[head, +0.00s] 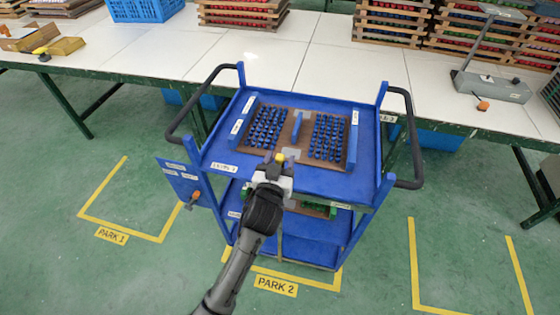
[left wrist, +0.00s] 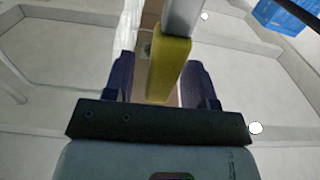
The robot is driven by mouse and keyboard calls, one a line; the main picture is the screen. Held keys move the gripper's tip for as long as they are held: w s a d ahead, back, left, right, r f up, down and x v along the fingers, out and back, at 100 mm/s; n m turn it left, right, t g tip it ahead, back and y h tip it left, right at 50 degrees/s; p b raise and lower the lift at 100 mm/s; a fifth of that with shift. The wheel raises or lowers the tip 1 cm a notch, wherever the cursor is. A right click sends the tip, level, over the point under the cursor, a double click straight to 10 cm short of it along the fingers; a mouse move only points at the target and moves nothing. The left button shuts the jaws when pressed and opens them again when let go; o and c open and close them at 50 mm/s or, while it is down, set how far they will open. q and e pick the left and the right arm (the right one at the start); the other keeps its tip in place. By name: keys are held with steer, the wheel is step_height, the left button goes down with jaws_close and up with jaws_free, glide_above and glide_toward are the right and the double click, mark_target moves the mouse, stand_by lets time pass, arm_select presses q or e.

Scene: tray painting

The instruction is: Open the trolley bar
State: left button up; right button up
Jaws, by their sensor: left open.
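The blue trolley (head: 365,130) stands over the PARK 2 mark, with a black handle on each side. A short bar with a yellow end (head: 279,157) and a grey part shows at the trolley's front edge, close to my left gripper (head: 274,164). In the left wrist view the yellow piece (left wrist: 170,68) with the grey length above it lies between the fingers of my left gripper (left wrist: 158,85). The gripper is open around it; contact cannot be told. My gripper and forearm hide part of the trolley's front. My right gripper is not in view.
A wooden tray (head: 283,150) with rows of blue parts lies on the trolley top. A blue side panel (head: 185,182) stands out at the left. A long white-topped table (head: 150,50) with stacked trays (head: 390,25) runs behind. Green floor is free either side.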

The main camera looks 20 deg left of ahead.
arm_select(q)
steer(key=shift+c, duration=0.4)
jaws_close()
